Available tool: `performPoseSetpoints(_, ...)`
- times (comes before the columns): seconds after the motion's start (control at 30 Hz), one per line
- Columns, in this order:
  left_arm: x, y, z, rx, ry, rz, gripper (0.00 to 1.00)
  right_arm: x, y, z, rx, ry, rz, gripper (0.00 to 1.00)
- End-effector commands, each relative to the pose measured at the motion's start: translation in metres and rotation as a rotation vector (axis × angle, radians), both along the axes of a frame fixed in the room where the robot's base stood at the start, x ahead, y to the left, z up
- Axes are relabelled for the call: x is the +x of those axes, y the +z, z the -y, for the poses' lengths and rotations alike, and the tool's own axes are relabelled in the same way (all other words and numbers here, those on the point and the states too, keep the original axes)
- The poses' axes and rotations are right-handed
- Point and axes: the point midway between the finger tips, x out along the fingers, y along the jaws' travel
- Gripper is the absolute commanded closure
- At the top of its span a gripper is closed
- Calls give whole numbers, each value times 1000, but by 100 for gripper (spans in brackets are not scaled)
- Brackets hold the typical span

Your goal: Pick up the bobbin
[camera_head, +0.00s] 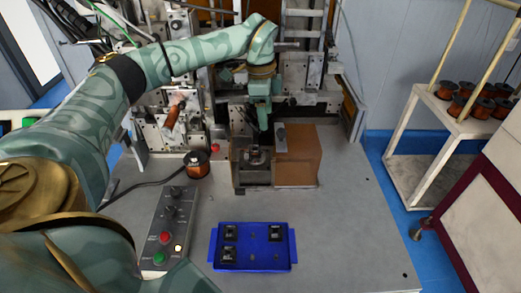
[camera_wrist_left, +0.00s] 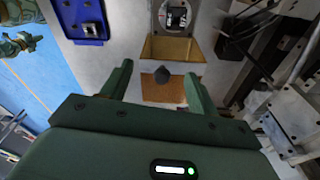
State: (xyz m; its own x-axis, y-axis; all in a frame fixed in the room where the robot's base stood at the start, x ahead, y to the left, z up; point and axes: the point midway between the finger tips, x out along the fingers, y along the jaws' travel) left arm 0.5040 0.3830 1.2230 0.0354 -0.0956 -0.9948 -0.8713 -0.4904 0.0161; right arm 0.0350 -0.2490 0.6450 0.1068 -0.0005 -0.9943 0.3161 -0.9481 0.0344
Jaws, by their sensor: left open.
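A small dark bobbin (camera_head: 254,156) sits in the round grey seat of the winder's open-topped fixture. It also shows as a dark square piece in the wrist view (camera_wrist_left: 175,17), near the top edge. My left gripper (camera_head: 263,122) hangs fingers down above and behind that fixture, beside the brown box (camera_head: 300,165). In the wrist view its two fingers (camera_wrist_left: 160,88) are wide apart, with a dark grey knob (camera_wrist_left: 164,76) showing beyond the gap. Nothing is held, and the fingers are clear of the bobbin. My right gripper does not show clearly.
A blue tray (camera_head: 232,264) with several small dark pieces lies at the front of the table. A control box (camera_head: 161,228) and a copper wire spool (camera_head: 197,165) stand left of the fixture. A white rack (camera_head: 440,117) with copper spools is at right. The table's right side is clear.

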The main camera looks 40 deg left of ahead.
Motion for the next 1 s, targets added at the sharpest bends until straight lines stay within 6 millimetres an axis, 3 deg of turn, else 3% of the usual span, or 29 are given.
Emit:
performPoseSetpoints(0.03,-4,7,-17,39,82,-18,40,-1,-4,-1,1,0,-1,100)
performPoseSetpoints(0.1,-8,13,-31,75,165,-38,40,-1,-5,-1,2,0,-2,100)
performPoseSetpoints(0.2,-11,9,-38,92,208,-51,40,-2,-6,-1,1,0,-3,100)
performPoseSetpoints(0.6,-11,-79,-37,91,205,-51,40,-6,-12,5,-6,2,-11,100)
performPoseSetpoints(0.83,-10,-99,-37,90,205,-49,40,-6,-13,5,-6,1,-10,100)
performPoseSetpoints(1.0,-6,-127,-38,90,204,-51,40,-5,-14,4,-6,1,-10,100)
